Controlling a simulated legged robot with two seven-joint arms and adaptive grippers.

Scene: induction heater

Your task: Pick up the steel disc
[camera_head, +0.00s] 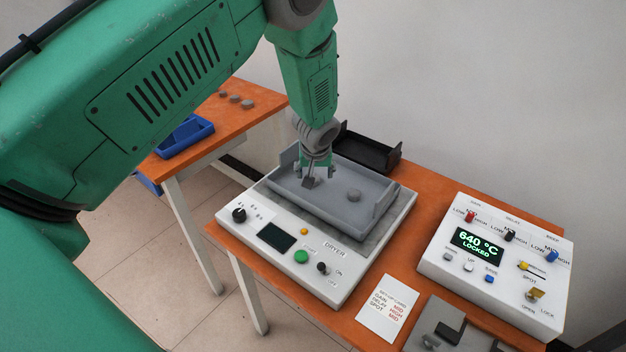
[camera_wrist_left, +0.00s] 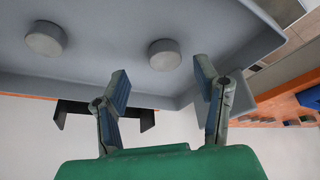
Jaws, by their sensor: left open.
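A grey tray (camera_head: 335,218) sits on top of the white dryer (camera_head: 262,213). One small steel disc (camera_head: 354,196) lies in the tray, right of my left gripper (camera_head: 315,176). My left gripper points down over the tray's left part, open and empty. The left wrist view shows two discs on the tray floor: one disc (camera_wrist_left: 165,54) lies just beyond the gap between the open fingers (camera_wrist_left: 163,80), and the other disc (camera_wrist_left: 45,38) lies farther left. The gripper partly hides the nearer disc in the head view. My right gripper does not show.
A black open tray (camera_head: 368,150) stands behind the dryer. A white control box (camera_head: 495,265) reading 640 °C LOCKED, a printed card (camera_head: 388,308) and a grey fixture (camera_head: 455,328) are on the right. A blue bin (camera_head: 184,135) and several small discs (camera_head: 234,98) rest on the back-left table.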

